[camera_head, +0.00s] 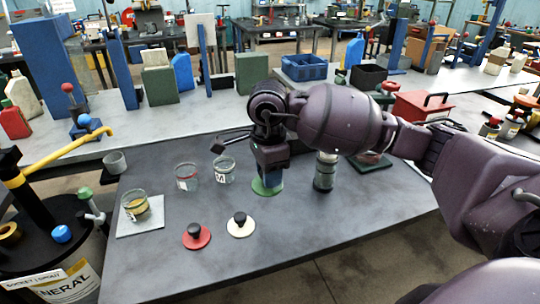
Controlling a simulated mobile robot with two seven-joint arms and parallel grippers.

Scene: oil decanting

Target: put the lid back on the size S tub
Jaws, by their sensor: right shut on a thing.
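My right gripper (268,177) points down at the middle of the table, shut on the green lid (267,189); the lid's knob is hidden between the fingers. The lid looks flat, at or close to the tabletop; I cannot tell which. A clear tub with yellowish oil (136,206) stands open on a pale square plate (140,226) at the left. Two clear, empty-looking tubs stand behind: one with a red mark (187,177) and one apparently marked M (223,171). I cannot read which tub is S. A red lid (196,237) and a cream lid (241,225), both black-knobbed, lie in front.
A barrel with a yellow-handled pump (68,150) stands at the left edge. A small grey cup (115,162) is near the back left corner. A dark cylinder (325,171) stands right of the gripper. The front of the table (190,270) is clear.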

